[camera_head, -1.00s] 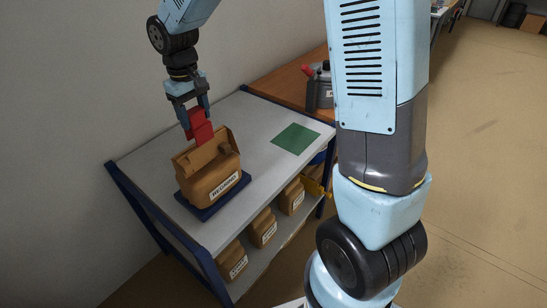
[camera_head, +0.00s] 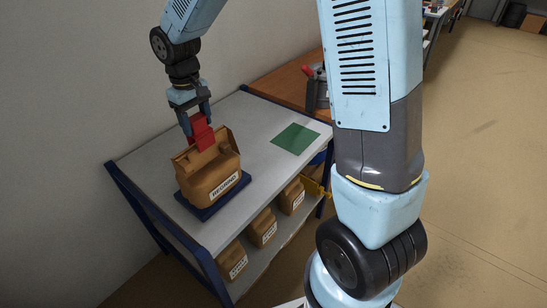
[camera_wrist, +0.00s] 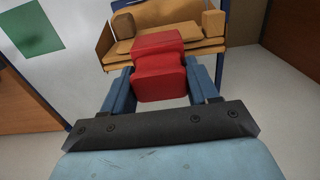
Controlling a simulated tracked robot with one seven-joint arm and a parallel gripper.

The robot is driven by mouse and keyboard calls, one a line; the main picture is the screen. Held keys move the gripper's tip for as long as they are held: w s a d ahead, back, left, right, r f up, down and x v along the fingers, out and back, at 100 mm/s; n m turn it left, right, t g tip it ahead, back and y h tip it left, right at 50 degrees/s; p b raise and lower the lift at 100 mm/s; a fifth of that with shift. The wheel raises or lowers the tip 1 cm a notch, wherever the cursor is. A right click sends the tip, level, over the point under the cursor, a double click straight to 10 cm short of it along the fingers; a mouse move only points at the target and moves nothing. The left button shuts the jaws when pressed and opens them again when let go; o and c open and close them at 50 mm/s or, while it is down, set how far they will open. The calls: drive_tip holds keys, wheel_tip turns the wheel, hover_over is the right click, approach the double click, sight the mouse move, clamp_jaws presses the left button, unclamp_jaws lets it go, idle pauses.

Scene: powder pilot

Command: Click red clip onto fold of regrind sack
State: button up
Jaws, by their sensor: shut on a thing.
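The regrind sack (camera_head: 211,178) is a brown paper bag with a white label, upright on a dark blue pad (camera_head: 205,209) on the bench. Its folded top also shows in the wrist view (camera_wrist: 215,46). My gripper (camera_head: 197,120) is above the sack, shut on the red clip (camera_head: 202,133). In the wrist view the clip (camera_wrist: 160,68) sits between the two blue fingers, its far end overlapping the fold in the picture. I cannot tell whether the clip's jaws are around the fold or only in front of it.
A green mat (camera_head: 296,138) lies flat on the grey bench top (camera_head: 257,124). Several labelled brown sacks (camera_head: 263,228) stand on the shelf below. A grey container with a red top (camera_head: 316,86) stands behind, partly hidden by my arm. A wall runs along the left.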

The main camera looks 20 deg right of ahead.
drive_tip(key=shift+f, duration=1.35)
idle(0.6)
drive_tip(key=o, duration=1.5)
drive_tip(key=shift+c, duration=1.4)
drive_tip(key=shift+r, duration=3.5)
